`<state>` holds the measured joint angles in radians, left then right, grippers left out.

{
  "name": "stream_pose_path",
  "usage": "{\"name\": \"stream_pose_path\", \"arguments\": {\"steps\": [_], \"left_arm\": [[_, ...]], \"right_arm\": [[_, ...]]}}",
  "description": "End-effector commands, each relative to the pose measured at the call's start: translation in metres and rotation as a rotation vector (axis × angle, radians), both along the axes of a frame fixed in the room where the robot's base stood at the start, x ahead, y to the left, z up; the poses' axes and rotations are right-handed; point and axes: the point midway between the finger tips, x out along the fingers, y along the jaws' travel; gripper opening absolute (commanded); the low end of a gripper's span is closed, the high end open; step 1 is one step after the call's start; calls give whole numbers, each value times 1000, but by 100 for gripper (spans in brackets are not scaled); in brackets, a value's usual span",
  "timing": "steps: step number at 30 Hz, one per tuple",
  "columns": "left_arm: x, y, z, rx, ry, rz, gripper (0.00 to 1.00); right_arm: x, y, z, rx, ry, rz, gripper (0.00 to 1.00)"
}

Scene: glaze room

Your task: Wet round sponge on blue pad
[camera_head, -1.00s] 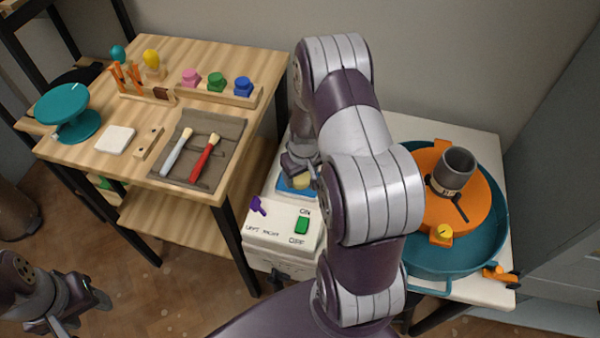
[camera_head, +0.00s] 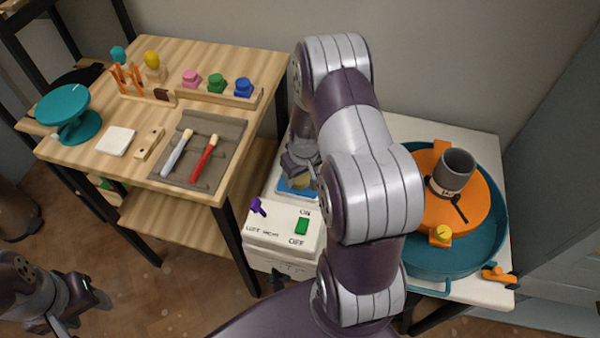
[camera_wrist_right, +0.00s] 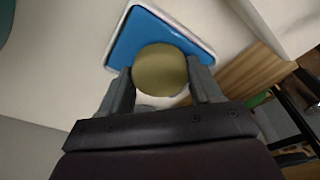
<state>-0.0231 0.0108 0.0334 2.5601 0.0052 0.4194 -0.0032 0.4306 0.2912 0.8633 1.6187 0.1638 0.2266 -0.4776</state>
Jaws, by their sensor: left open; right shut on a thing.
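The round yellow sponge (camera_wrist_right: 160,70) is between the fingers of my right gripper (camera_wrist_right: 161,88), which is shut on it. In the head view my right gripper (camera_head: 300,172) is over the blue pad (camera_head: 286,186), and my arm hides much of this area. Only a small part of the sponge shows there. My left gripper (camera_head: 88,312) is open and empty at the lower left, over the floor.
A white box with a green switch (camera_head: 302,226) and a purple knob (camera_head: 258,207) is in front of the pad. A teal basin (camera_head: 470,255) with an orange wheel (camera_head: 478,213) and grey cup (camera_head: 453,170) stands right. The wooden table (camera_head: 245,140) holds brushes and stamps.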

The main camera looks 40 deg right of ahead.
Motion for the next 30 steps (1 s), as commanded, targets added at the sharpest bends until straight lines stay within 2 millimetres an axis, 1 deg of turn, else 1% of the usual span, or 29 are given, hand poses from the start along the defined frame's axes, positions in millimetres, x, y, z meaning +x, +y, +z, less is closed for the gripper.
{"name": "stream_pose_path", "arguments": {"steps": [1, 3, 16, 18, 30], "left_arm": [[0, 0, 9, 0, 0, 0, 53], [0, 0, 17, 0, 0, 0, 53], [0, 0, 57, 0, 0, 0, 53], [0, 0, 59, 0, 0, 0, 53], [0, 0, 56, 0, 0, 0, 53]], "right_arm": [[0, 0, 10, 0, -1, 0, 39], [1, 0, 19, -1, -2, 0, 39], [1, 0, 65, -1, -3, 0, 39], [1, 0, 68, -1, -3, 0, 39], [1, 0, 65, -1, -3, 0, 39]]}}
